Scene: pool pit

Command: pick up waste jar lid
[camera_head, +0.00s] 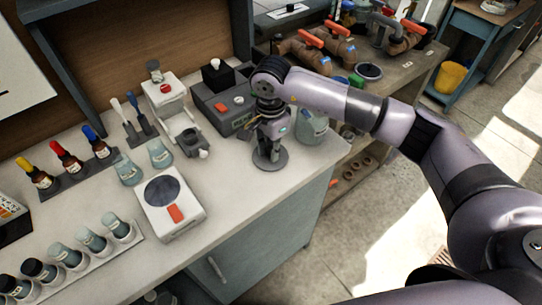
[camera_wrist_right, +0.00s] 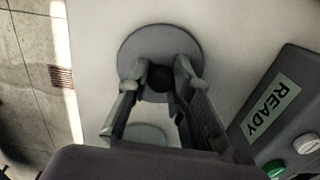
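The waste jar lid appears as a flat grey disc (camera_head: 268,163) lying on the white bench top near its right front edge. In the right wrist view the lid (camera_wrist_right: 139,45) has a dark round knob at its middle. My right gripper (camera_head: 268,150) points down right over the lid. In the wrist view its two fingers (camera_wrist_right: 160,75) stand apart with the knob between their tips; I see no clear contact. A translucent jar (camera_head: 312,127) stands just behind and right of the gripper, partly hidden by my arm. My left gripper is out of view.
A dark grey device (camera_head: 220,103) with a READY label stands close to the gripper. A scale (camera_head: 170,205), several jars and dropper bottles (camera_head: 68,158) stand further left. The bench top between scale and lid is clear. Pipes and valves (camera_head: 320,50) lie on the bench behind.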

